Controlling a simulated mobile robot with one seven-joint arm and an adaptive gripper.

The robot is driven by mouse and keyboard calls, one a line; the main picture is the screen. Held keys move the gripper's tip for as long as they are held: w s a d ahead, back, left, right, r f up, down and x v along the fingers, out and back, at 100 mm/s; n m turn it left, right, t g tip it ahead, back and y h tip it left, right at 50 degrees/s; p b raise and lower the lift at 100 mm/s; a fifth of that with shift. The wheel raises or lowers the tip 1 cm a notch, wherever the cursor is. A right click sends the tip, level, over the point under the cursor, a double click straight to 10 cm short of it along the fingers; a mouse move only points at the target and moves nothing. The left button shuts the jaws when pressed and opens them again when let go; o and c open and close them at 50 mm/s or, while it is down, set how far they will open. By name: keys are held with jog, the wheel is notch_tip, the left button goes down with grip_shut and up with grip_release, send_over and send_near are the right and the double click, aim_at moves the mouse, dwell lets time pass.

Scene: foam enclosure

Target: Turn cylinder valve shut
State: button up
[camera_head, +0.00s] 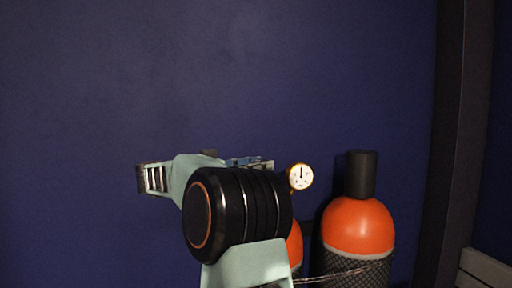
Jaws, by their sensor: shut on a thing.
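An orange cylinder (295,245) stands at the lower middle, mostly hidden behind my arm. A round white gauge with a brass rim (299,176) sits above it. The cylinder valve itself is hidden behind my wrist, next to the gauge. My gripper (266,165) shows only as a small part above my black wrist joint, just left of the gauge. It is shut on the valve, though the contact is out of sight. I cannot see how far the valve is turned.
A second orange cylinder (358,226) with a black cap (361,174) and dark mesh stands close on the right. A chain (335,276) runs across the cylinders. A dark post (461,130) rises at the right. The blue wall (230,70) behind is bare.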

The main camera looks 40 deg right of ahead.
jog(key=m+g+p, duration=0.1)
jog(key=m+g+y+p, duration=0.1)
jog(key=g+p, duration=0.1)
jog(key=m+g+p, duration=0.1)
jog(key=shift+w+d+r, duration=0.1)
jog(key=shift+w+r, duration=0.05)
jog(key=shift+w, duration=0.1)
jog(key=shift+w+m+g+y+p, duration=0.1)
jog(key=shift+m+g+y+p, duration=0.55)
jog(key=shift+g, duration=0.45)
jog(key=shift+d+f+m+g+y, duration=0.1)
jog(key=shift+m+g+y, duration=0.5)
jog(key=shift+g, duration=0.15)
jog(key=shift+d+f+m+g+y, duration=0.1)
jog(key=shift+m+g+y, duration=0.45)
jog(key=shift+g, duration=0.2)
jog(key=o, duration=1.2)
jog(key=shift+c, duration=0.2)
jog(key=shift+a+n+t+h+b, duration=0.1)
jog(key=shift+n+t+h+b, duration=0.25)
jog(key=shift+n+t+h, duration=1.15)
